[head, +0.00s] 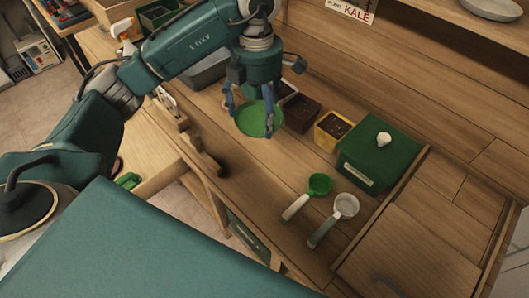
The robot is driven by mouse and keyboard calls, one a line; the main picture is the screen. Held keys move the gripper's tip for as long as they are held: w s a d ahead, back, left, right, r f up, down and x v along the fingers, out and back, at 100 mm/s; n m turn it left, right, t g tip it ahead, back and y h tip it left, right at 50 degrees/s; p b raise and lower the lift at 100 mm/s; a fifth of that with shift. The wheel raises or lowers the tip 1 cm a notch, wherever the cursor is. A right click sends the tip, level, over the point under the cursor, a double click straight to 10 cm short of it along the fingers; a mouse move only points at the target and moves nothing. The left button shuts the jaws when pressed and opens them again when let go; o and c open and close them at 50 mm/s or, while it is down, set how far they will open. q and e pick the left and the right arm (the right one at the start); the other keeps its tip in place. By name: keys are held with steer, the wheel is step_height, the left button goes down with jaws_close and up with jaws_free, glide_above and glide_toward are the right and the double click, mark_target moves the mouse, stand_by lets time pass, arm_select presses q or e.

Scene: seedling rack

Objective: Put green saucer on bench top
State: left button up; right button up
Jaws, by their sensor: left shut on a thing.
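The green saucer (259,120) is a round, shallow dish over the wooden bench top (262,165), near the middle of the head view. My left gripper (255,112) points down at it, with a finger at each side of the saucer, and is shut on it. I cannot tell whether the saucer touches the bench or hangs just above it. My right gripper is not in view.
Right of the saucer stand a dark brown pot (301,114), a yellow pot with soil (333,129) and a green lidded box (378,158). A green scoop (319,185) and a white scoop (345,206) lie in front. Bench between saucer and scoops is clear.

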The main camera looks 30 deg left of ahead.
arm_select(q)
glide_above(259, 161)
step_height(259, 161, down, 7)
step_height(259, 161, down, 5)
steer(key=shift+d+r+p, duration=0.1)
steer(key=shift+p, duration=0.85)
steer(key=shift+f, duration=0.7)
step_height(259, 161, down, 4)
steer(key=shift+p, duration=0.55)
steer(key=shift+w, duration=0.1)
steer(key=shift+f, duration=0.2)
steer(key=o, duration=0.8)
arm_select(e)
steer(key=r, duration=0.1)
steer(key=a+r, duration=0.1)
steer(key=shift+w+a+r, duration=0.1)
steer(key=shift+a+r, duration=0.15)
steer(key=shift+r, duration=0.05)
arm_select(q)
steer(key=shift+r, duration=0.2)
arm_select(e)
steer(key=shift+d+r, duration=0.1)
